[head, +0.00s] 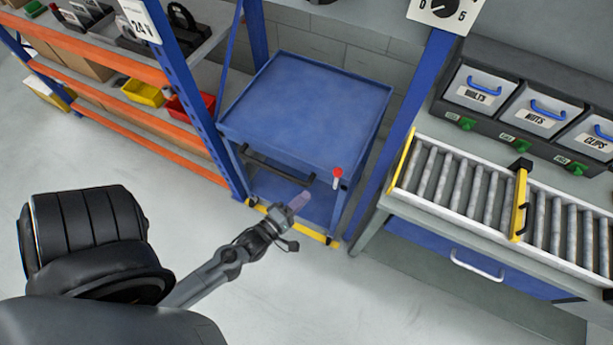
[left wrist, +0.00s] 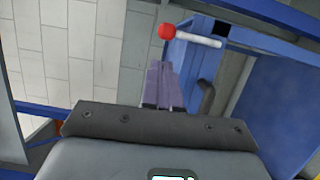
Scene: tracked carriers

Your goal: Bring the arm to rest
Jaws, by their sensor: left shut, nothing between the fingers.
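My left gripper (head: 299,201) reaches in from the lower left in the head view, in front of the blue cart. Its fingers (left wrist: 164,85) are together in the left wrist view, with nothing between them. The blue cart (head: 305,105) has an empty top, a dark handle (head: 275,166) and a lower shelf. A red-knobbed lever with a white shaft (head: 337,178) stands at its front right, near the gripper but apart from it in the head view. The red knob (left wrist: 167,31) also shows beyond the fingers in the left wrist view. My right gripper is not in view.
A roller conveyor (head: 463,189) with a yellow stop bar (head: 519,204) is at the right. Labelled bins (head: 478,90) stand behind it. An orange-beamed shelf (head: 140,115) with yellow and red bins is at the left. The grey floor in front is clear.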

